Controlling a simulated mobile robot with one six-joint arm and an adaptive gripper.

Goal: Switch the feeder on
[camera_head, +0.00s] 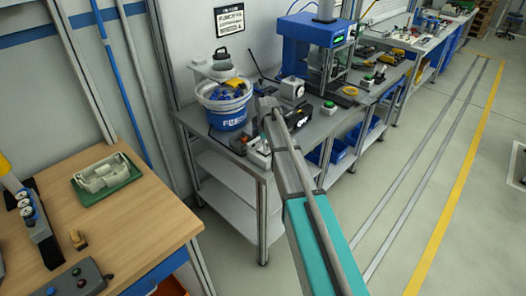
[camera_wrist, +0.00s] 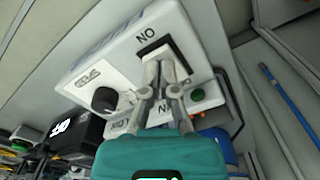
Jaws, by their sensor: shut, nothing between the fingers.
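The feeder (camera_head: 228,118) is a blue bowl with a lettered front at the back left of the metal bench in the head view. In the wrist view a white control box (camera_wrist: 118,55) fills the middle. In the head view my gripper (camera_head: 264,104) is over the bench beside the feeder.
A black box with a lit or white label (camera_head: 297,118) stands just right of my gripper. A grey box with a dial (camera_head: 292,89) and a blue press (camera_head: 312,32) stand behind. A wooden table (camera_head: 140,215) with a green tray (camera_head: 107,196) is at left.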

